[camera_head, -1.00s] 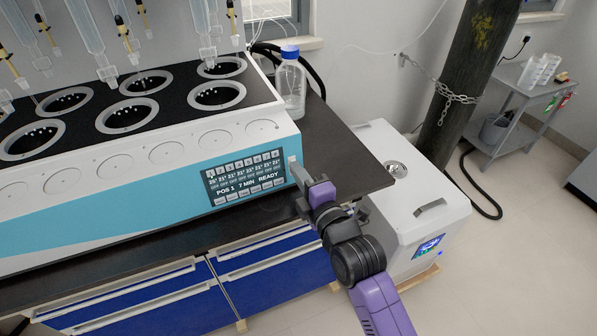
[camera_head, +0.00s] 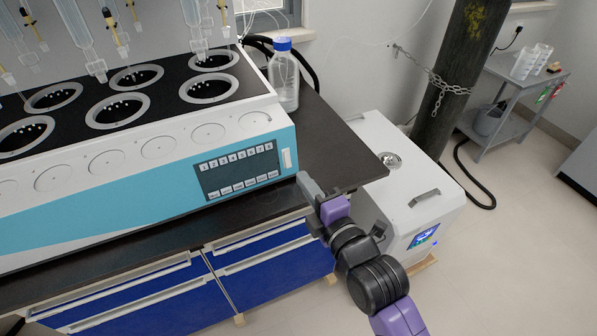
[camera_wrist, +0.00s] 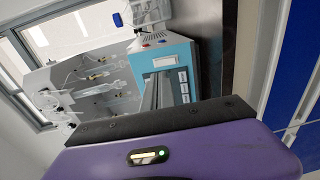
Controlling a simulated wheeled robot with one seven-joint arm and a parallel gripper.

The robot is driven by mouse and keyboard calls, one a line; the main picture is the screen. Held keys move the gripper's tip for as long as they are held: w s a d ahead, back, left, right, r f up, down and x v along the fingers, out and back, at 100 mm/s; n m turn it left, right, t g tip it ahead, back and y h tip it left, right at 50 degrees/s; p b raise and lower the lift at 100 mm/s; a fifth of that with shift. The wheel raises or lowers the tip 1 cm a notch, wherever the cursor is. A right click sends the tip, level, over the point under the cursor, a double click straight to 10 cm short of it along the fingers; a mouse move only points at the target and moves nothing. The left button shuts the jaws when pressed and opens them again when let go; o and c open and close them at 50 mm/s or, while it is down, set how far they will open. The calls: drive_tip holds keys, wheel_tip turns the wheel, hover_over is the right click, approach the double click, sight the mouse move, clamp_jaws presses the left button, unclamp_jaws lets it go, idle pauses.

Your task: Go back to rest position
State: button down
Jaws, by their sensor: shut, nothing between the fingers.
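The multi distiller (camera_head: 125,172) is a white and blue machine on a dark bench. Its control panel (camera_head: 238,172) shows dark, with rows of small buttons and no lit status text. A white switch (camera_head: 287,159) sits at the panel's right. My gripper (camera_head: 303,178) is shut and empty. It is in front of the machine's right end, just off the switch and near the bench's front edge. In the wrist view my gripper's fingers (camera_wrist: 158,92) point toward the machine's blue and white end (camera_wrist: 165,62).
A clear bottle with a blue cap (camera_head: 284,78) stands at the machine's back right corner. A white lidded unit (camera_head: 400,190) stands right of the bench. Blue drawers (camera_head: 262,258) are below the bench top. A chained dark cylinder (camera_head: 455,85) and open floor lie to the right.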

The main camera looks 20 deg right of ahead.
drive_tip(key=shift+s, duration=0.45)
idle(0.3)
drive_tip(key=s+m+g+p, duration=0.2)
drive_tip(key=s+m, duration=1.6)
drive_tip(key=s, duration=1.8)
drive_tip(key=shift+r+g+h+p, duration=0.3)
drive_tip(key=shift+p, duration=0.2)
drive_tip(key=shift+a, duration=0.1)
